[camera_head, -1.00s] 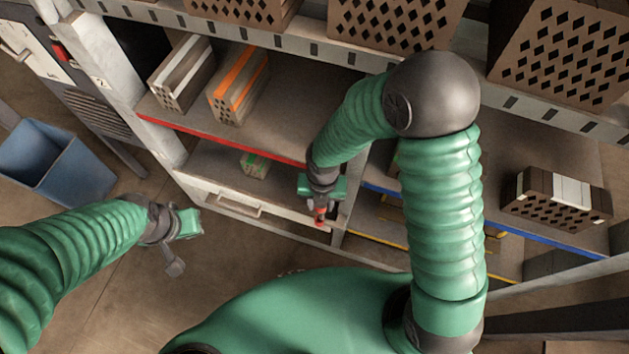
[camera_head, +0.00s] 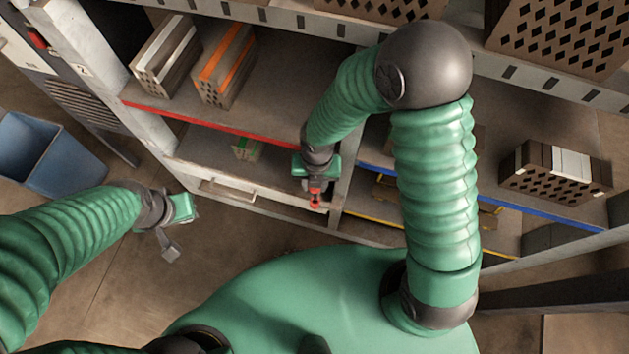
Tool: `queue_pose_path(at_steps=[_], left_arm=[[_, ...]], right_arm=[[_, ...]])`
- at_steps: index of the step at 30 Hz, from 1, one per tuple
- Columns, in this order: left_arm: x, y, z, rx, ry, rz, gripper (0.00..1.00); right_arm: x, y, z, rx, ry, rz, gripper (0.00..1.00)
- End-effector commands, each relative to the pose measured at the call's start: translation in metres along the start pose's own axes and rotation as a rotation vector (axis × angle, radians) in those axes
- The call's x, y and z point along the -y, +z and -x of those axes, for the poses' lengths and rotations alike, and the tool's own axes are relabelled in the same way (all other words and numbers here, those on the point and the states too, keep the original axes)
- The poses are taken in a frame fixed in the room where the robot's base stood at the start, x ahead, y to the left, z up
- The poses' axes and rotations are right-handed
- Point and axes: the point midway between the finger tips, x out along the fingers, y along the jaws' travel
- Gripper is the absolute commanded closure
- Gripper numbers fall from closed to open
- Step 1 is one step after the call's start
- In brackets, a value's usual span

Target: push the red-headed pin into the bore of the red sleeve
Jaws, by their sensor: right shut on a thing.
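My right gripper (camera_head: 315,189) reaches down at the front edge of the shelf unit, beside an upright post. It is shut on a small red thing (camera_head: 315,201), which looks like the red-headed pin. Its shaft is not clear at this size. I cannot make out the red sleeve or its bore as a separate thing; it may be hidden by the gripper or merge with the red there. My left gripper (camera_head: 178,231) hangs over the floor at the left, away from the shelf. I see nothing in it, and its jaw opening is unclear.
The shelf unit has a red-edged shelf (camera_head: 200,127) and a blue-edged shelf (camera_head: 550,219). Bricks with orange stripes (camera_head: 224,65), white stripes (camera_head: 165,55) and a brown-white top (camera_head: 556,172) stand there. A blue bin (camera_head: 45,155) stands left.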

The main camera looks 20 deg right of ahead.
Motion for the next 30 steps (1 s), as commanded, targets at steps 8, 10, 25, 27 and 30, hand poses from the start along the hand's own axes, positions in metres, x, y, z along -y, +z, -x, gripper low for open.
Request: queue_pose_path(at_steps=[8,10,25,27,30], left_arm=[[0.000,-0.003,0.011,0.000,0.000,0.000,1.00],[0.000,-0.003,0.010,0.000,0.000,0.000,1.00],[0.000,-0.002,0.007,0.000,0.000,0.000,1.00],[0.000,-0.002,0.007,0.000,0.000,0.000,1.00],[0.000,-0.002,0.007,0.000,0.000,0.000,1.00]], right_arm=[[0.000,0.000,0.001,-0.006,0.041,-0.001,1.00],[0.000,0.000,0.001,-0.005,0.041,-0.001,1.00],[0.002,0.000,-0.009,-0.007,0.039,-0.001,1.00],[0.002,0.000,-0.010,-0.006,0.039,-0.001,1.00],[0.002,0.000,-0.010,-0.006,0.039,-0.001,1.00]])
